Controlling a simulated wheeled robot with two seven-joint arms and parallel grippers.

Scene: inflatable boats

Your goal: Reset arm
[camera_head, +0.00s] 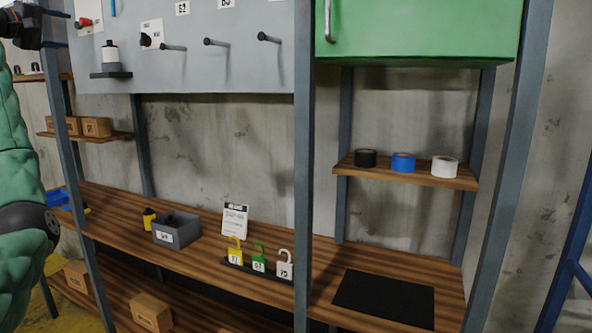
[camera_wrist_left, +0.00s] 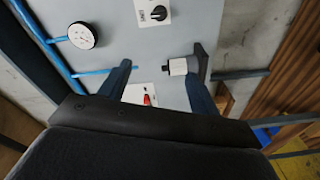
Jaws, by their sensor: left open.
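My left arm comes in along the left edge of the head view, in a green padded sleeve. My left gripper (camera_head: 56,30) is at the top left, in front of the grey wall panel (camera_head: 235,65). In the left wrist view, the gripper's two dark fingers (camera_wrist_left: 160,78) are spread apart, facing the panel. A small black bottle with a white label (camera_head: 110,55) stands on a little panel shelf. It shows between and beyond the fingers in the wrist view (camera_wrist_left: 178,67), and I see no grip on it. My right gripper is in neither view.
Below is a wooden workbench (camera_head: 200,225) with a grey bin (camera_head: 177,230), several hanging-tag padlocks (camera_head: 259,258) and a black mat (camera_head: 385,299). Tape rolls (camera_head: 403,162) sit on a right shelf under a green cabinet (camera_head: 420,30). Grey posts (camera_head: 303,150) stand in front.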

